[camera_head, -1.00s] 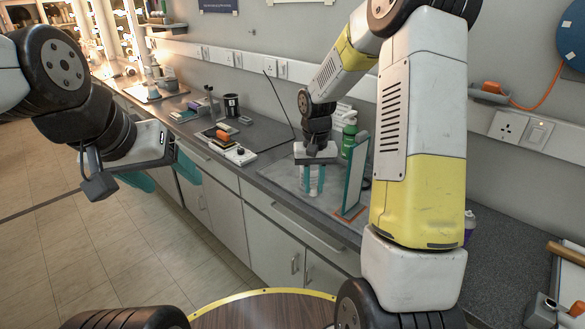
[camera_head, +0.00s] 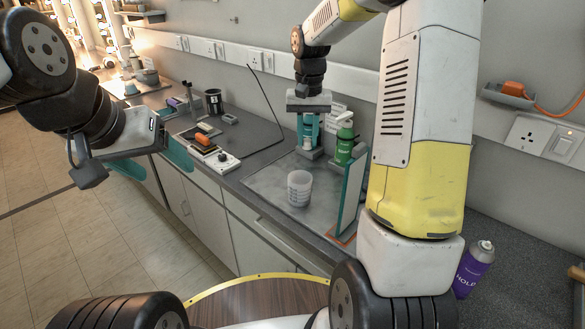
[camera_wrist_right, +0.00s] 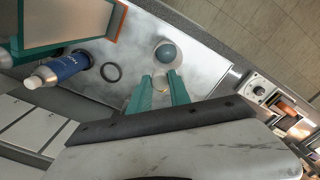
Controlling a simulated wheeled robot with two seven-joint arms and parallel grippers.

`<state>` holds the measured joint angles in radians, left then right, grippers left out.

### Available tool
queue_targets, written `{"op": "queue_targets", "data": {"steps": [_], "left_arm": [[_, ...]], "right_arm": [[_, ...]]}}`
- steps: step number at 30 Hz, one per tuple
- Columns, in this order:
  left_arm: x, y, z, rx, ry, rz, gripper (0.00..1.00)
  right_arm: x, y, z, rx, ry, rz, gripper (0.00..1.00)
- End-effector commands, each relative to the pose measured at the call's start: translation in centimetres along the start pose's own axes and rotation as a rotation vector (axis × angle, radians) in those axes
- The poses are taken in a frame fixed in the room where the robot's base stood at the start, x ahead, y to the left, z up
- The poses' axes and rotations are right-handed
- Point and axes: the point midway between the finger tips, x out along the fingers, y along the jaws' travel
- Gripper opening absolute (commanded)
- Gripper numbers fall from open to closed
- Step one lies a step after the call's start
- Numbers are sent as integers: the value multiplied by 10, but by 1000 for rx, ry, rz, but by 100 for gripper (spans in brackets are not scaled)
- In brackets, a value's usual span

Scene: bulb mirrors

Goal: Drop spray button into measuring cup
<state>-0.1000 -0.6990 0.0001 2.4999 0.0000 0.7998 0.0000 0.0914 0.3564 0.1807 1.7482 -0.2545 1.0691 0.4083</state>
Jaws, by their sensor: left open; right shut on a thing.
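The measuring cup (camera_head: 299,188) is a translucent white cup, upright on the grey mat. In the right wrist view the cup (camera_wrist_right: 167,43) is seen from above, with a blue-grey round patch inside that I cannot identify. My right gripper (camera_head: 308,147) points down above and behind the cup, apart from it. Its teal fingers (camera_wrist_right: 160,88) are shut on a small pale piece (camera_wrist_right: 161,83), apparently the spray button, mostly hidden between them.
A teal-edged upright mirror (camera_head: 352,197) stands right of the cup. A green bottle (camera_head: 345,143) stands behind it. The right wrist view shows a blue bottle (camera_wrist_right: 62,68) and a dark ring (camera_wrist_right: 111,72). A purple can (camera_head: 473,270) stands far right.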

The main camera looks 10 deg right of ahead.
Motion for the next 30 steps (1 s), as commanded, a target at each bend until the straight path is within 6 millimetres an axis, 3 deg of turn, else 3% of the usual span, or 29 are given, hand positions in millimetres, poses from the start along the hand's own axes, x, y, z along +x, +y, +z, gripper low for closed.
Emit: {"op": "queue_targets", "data": {"steps": [15,28,29,30], "left_arm": [[0,0,0,0,1,0,70],[0,0,0,0,1,0,70],[0,0,0,0,1,0,70],[0,0,0,0,1,0,70]], "right_arm": [[51,0,1,-1,-3,1,0],[60,0,0,0,0,0,0],[60,0,0,0,0,0,25],[60,0,0,0,0,0,33]]}}
